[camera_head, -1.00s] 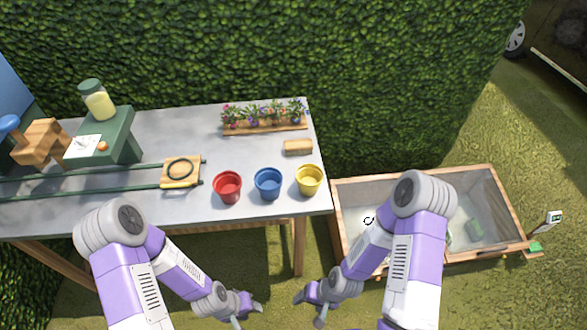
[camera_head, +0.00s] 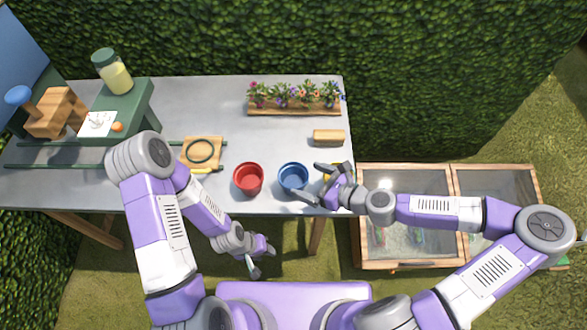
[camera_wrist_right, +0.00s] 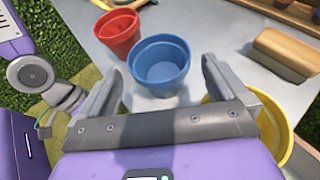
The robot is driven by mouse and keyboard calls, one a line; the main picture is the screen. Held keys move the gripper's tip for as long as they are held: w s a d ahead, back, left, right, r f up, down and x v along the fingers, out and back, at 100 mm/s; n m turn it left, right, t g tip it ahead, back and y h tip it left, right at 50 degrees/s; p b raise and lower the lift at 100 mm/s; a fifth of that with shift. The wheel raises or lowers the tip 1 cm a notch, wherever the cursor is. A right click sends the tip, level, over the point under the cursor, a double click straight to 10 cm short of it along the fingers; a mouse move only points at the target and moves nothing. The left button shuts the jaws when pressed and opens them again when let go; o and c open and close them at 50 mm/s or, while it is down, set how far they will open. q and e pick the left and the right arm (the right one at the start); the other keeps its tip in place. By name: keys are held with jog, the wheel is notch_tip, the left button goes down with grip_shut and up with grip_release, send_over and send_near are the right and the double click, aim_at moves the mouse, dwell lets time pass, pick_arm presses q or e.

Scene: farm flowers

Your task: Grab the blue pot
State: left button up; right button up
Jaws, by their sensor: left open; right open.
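The blue pot (camera_head: 293,178) stands upright on the grey table between the red pot (camera_head: 248,179) and the yellow pot (camera_head: 328,171). My right gripper (camera_head: 312,184) is open just to the right of the blue pot, its fingers pointing toward it. In the right wrist view the blue pot (camera_wrist_right: 159,64) appears ahead of and between the two open fingers (camera_wrist_right: 165,88), with nothing held. The yellow pot is partly hidden by my right gripper in the head view. My left gripper (camera_head: 258,262) is open and empty in front of the table's front edge.
A flower planter (camera_head: 294,110) and a small wooden block (camera_head: 328,137) lie behind the pots. A wooden board with a black ring (camera_head: 201,153) is to the left. A green stand with a jar (camera_head: 112,71) is farther left. A wooden-framed box (camera_head: 408,264) stands right of the table.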

aim_at(282, 171)
jog(key=shift+w+a+f, duration=0.15)
jog(key=shift+w+a, duration=0.05)
jog(key=shift+w, duration=0.2)
jog(key=shift+s+a+f+b, duration=0.1)
jog(key=shift+s+a+b, duration=0.1)
jog(key=shift+a+b, duration=0.3)
jog(key=b+x, duration=0.1)
jog(key=x, duration=0.4)
jog(key=shift+w+a+f+b, duration=0.1)
jog(key=shift+w+a+b, duration=0.15)
jog(key=shift+w+b, duration=0.1)
jog(key=shift+c, duration=0.5)
jog(key=c, duration=0.9)
